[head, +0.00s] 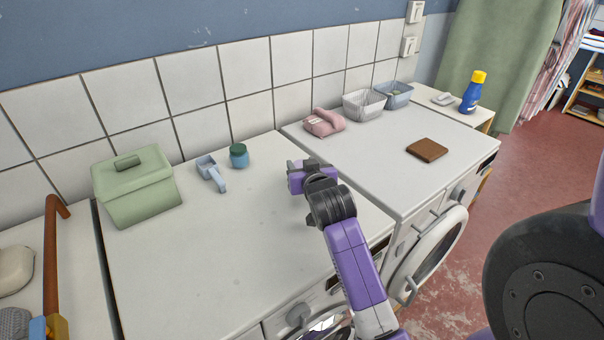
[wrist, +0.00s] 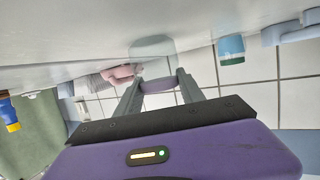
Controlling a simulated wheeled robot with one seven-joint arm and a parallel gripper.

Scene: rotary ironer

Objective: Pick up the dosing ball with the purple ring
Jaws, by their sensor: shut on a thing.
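In the wrist view, which is upside down, my gripper (wrist: 158,92) is shut on the dosing ball with the purple ring (wrist: 157,85). The purple ring sits between the two fingertips, and the pale, see-through part of the ball lies towards the white machine top. I cannot tell whether it touches that top. In the head view my gripper (head: 294,176) is low over the right part of the nearer machine top, and the ball is hidden behind it or too small to make out.
A blue jar with a green top (head: 239,156) and a light-blue scoop (head: 211,173) stand left of my gripper, with a green lidded box (head: 136,188) beyond. On the other machine are a pink item (head: 323,122), a white basket (head: 363,105) and a brown block (head: 427,149). The nearer machine's front is clear.

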